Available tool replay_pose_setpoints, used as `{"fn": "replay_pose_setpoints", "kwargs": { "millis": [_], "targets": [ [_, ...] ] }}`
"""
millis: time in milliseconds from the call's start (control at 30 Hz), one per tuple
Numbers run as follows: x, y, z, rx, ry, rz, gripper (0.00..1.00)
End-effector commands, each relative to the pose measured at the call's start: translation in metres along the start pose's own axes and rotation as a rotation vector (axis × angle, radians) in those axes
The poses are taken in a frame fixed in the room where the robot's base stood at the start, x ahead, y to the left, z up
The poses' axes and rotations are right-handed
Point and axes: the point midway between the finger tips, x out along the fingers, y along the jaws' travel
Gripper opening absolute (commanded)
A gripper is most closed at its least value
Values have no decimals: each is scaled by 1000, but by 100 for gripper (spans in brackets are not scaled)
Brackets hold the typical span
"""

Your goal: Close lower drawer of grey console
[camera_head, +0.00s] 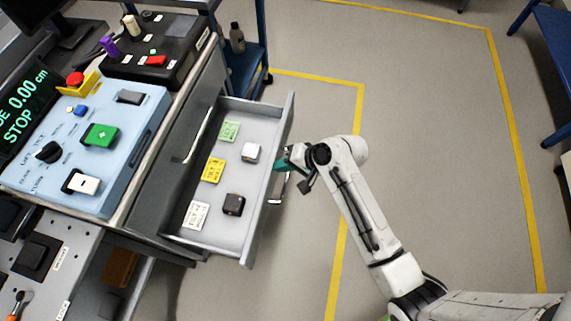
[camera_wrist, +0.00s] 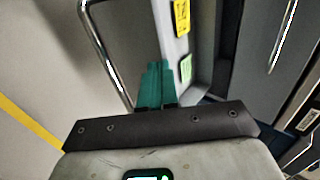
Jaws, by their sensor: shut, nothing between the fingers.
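The open drawer (camera_head: 232,225) sticks far out of the grey console (camera_head: 150,190). It sits below another front with a long handle (camera_head: 195,135). Its front panel (camera_head: 265,190) carries a bar handle (camera_head: 280,188), which also shows in the wrist view as a loop (camera_wrist: 108,60). In the wrist view, the fingers (camera_wrist: 155,85) lie beside the handle and close to the drawer front. I cannot tell whether they touch it.
The drawer holds green, yellow and white cards, a white block (camera_head: 251,152) and a dark block (camera_head: 233,204). A blue control panel (camera_head: 125,150) and a black box (camera_head: 150,65) top the console. A blue cart with a bottle (camera_head: 237,38) stands behind.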

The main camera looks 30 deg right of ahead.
Motion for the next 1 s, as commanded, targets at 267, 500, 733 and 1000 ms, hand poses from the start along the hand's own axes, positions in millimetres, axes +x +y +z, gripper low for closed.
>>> {"fn": "replay_pose_setpoints", "kwargs": {
  "millis": [267,500,733,1000],
  "targets": [
    [39,-39,0,-4,-3,-4,0],
    [83,-78,0,-4,-3,-3,0],
    [117,-108,0,-3,-1,-3,0],
    [137,-127,1,-2,-2,-2,0]
  ]
}}
